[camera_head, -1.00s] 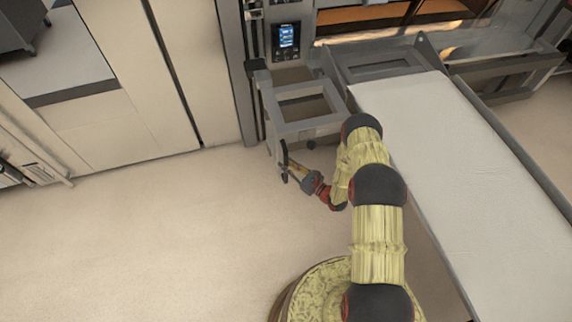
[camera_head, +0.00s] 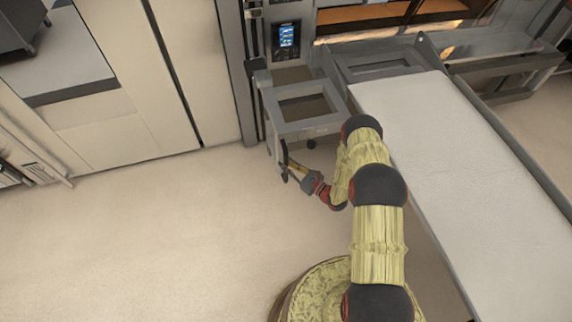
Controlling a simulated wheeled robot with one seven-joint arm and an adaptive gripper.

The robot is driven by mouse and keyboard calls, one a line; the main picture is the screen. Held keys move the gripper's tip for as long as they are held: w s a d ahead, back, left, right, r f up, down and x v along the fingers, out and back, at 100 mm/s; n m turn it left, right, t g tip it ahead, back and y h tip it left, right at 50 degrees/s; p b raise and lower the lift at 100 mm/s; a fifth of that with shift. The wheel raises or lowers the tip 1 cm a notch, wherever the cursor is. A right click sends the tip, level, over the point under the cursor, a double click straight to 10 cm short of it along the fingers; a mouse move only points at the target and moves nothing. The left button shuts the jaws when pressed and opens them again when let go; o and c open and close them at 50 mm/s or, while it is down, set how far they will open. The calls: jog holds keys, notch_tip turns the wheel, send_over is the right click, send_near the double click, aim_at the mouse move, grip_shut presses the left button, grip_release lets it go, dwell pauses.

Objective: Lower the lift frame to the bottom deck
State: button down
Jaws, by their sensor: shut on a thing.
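The lift frame (camera_head: 298,129) is a grey metal frame with an open rectangular middle, in front of the oven at the upper centre. A dark upright handle (camera_head: 283,155) hangs at its front left corner. My gripper (camera_head: 287,168) is at this handle and shut on it. The fingertips are small and partly hidden against the handle. A dark round knob (camera_head: 311,144) sits on the frame's front, just right of the handle.
A long white loader belt (camera_head: 455,180) lies to the right of the frame and my arm. The oven's control panel (camera_head: 287,38) is lit behind the frame. Pale cabinet panels (camera_head: 120,80) stand at the left. The floor (camera_head: 150,245) at the lower left is clear.

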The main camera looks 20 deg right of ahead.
jog(key=shift+s+f, duration=0.15)
jog(key=shift+f, duration=0.4)
jog(key=c, duration=2.2)
grip_release()
jog(key=o, duration=0.4)
jog(key=shift+o, duration=0.2)
jog(key=shift+r, duration=0.1)
jog(key=shift+d, duration=0.1)
jog(key=v, duration=1.1)
jog(key=shift+s+d, duration=0.15)
jog(key=shift+s, duration=0.2)
